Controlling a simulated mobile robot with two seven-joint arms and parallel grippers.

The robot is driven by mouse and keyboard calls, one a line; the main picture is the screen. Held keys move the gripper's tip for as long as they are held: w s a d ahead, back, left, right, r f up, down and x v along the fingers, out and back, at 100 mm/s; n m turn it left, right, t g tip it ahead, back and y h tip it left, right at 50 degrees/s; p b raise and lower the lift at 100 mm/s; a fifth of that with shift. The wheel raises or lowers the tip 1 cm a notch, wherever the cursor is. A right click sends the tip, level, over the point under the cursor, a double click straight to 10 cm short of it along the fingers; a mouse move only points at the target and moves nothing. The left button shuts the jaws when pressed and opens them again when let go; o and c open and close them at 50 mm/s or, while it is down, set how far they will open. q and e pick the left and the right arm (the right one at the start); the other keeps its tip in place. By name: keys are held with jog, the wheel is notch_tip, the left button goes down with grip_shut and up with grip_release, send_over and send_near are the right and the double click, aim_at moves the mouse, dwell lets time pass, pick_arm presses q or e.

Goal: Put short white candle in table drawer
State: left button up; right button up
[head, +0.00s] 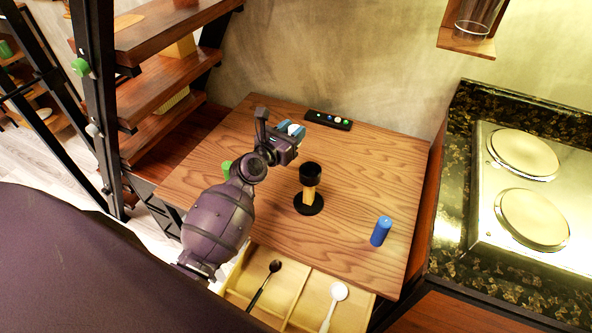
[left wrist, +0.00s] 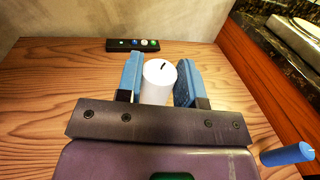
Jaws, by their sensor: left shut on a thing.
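The short white candle (left wrist: 158,82) stands upright between the blue fingers of my left gripper (left wrist: 160,83), which is shut on it. In the head view the candle (head: 296,130) shows only as a small white patch by the left gripper (head: 291,130), over the back part of the wooden table (head: 360,185). I cannot tell whether the candle touches the tabletop. The table drawer (head: 286,296) is pulled open at the front edge and holds a dark spoon (head: 264,283) and a white spoon (head: 333,305) in separate compartments. My right gripper is not in view.
A black and wooden holder (head: 310,190) stands mid-table. Stairs (head: 160,85) rise at the left; a stove (head: 520,200) is at the right.

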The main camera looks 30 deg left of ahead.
pick_arm(q)
jog(key=shift+f+b, duration=2.2)
jog(key=shift+f, duration=2.6)
notch_tip(320, 180, down, 4)
jog(key=shift+f+b, duration=0.1)
jog(key=shift+b, duration=0.9)
jog(key=shift+f, duration=0.2)
jog(key=o, duration=0.9)
jog(key=shift+r, duration=0.1)
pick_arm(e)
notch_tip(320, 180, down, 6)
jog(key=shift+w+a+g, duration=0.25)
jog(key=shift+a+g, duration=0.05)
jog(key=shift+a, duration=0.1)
pick_arm(q)
jog(key=shift+r, duration=0.1)
